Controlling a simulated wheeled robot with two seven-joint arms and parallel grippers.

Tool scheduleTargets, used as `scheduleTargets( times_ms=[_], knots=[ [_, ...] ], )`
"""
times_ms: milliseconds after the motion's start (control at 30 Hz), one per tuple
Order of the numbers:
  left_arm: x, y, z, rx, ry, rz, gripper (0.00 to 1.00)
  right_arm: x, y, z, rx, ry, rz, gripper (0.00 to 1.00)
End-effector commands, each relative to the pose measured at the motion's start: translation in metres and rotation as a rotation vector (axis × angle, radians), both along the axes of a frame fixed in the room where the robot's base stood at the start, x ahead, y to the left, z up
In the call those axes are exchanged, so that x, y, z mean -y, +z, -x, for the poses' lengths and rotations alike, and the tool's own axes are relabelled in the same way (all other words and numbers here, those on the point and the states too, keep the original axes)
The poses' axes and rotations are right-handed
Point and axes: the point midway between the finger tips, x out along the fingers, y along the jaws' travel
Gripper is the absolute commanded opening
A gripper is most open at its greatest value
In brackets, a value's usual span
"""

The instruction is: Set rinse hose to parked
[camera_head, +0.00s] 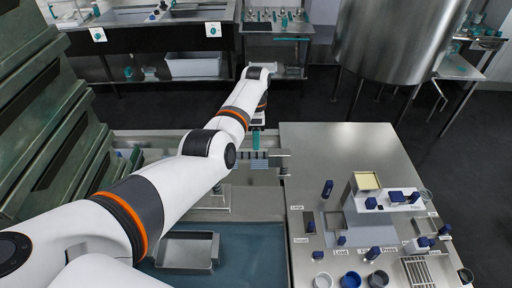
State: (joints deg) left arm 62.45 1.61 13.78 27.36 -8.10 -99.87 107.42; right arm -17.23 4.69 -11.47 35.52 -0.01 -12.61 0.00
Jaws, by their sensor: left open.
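My left arm reaches from the lower left to the upper middle and its wrist bends down there. My left gripper (257,126) is small in the picture, above the back left edge of the steel bench, and is open. A teal upright piece (256,140) shows right below it; I cannot tell whether they touch, or whether this piece belongs to the rinse hose. I cannot make out the rinse hose or its parking place for certain; my arm hides part of the area. My right gripper is not in view.
A steel worktop (350,150) with labelled blue-knobbed controls stands at the right. A steel tray (188,250) lies in the blue-green basin at the lower middle. A large steel vat (395,40) stands at the back right. Stacked green-grey panels (50,120) stand close at left.

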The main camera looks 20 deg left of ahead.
Motion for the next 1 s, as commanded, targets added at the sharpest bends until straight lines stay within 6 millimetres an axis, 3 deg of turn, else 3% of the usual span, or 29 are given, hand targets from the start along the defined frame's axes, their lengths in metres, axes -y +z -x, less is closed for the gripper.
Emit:
scheduleTargets(
  times_ms=[200, 400, 1000],
  knots=[
    [-0.004, 0.042, -0.009, 0.004, 0.001, -0.001, 0.43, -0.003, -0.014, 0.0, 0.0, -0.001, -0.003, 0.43],
    [-0.006, 0.065, -0.013, 0.002, 0.001, -0.001, 0.43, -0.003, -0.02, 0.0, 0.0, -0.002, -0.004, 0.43],
    [-0.007, 0.07, -0.013, 0.0, 0.001, 0.0, 0.43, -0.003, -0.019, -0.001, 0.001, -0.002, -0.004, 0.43]
  ],
)
